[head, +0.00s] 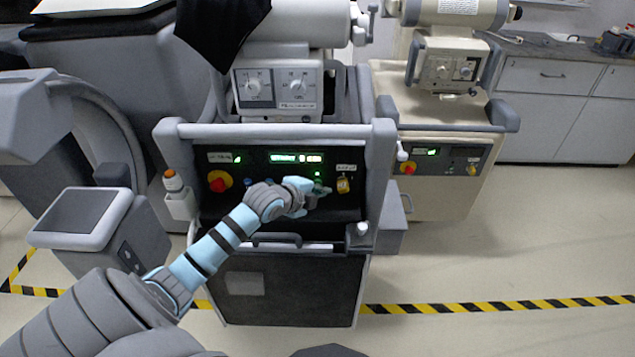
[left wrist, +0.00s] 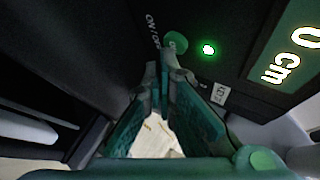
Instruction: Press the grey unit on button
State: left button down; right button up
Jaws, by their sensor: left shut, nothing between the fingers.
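The grey unit (head: 291,131) is a cart with a black front panel, in the middle of the head view. Its panel has a lit green display, a red knob and a yellow switch. In the left wrist view a round green on button (left wrist: 176,42) sits by an ON/OFF label, with a glowing green light beside it. My left gripper (head: 321,191) reaches the right part of the panel and hides some of it. In the left wrist view my left gripper (left wrist: 165,62) is shut and empty, its tips at the button's lower edge; I cannot tell whether they touch. My right gripper is out of view.
A beige unit (head: 440,196) with its own lit panel stands to the right. A white bottle with an orange top (head: 172,181) sits in a holder at the grey unit's left side. Yellow-black tape (head: 480,307) crosses the floor. The floor at right front is clear.

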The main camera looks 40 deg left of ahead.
pick_arm(q)
jog(key=shift+s+d+r, duration=0.15)
jog(key=shift+s+d, duration=0.05)
jog(key=shift+s, duration=0.05)
jog(key=shift+s+d+p, duration=0.1)
jog(key=shift+s+p, duration=0.05)
jog(key=shift+p, duration=0.15)
jog(key=shift+s+d+p, duration=0.2)
jog(key=shift+s+p, duration=0.05)
jog(key=shift+p, duration=0.15)
jog(key=s+d+p, duration=0.2)
jog(key=s+p, duration=0.1)
jog(key=shift+s+d, duration=0.25)
jog(key=shift+d, duration=0.05)
dwell(0.4)
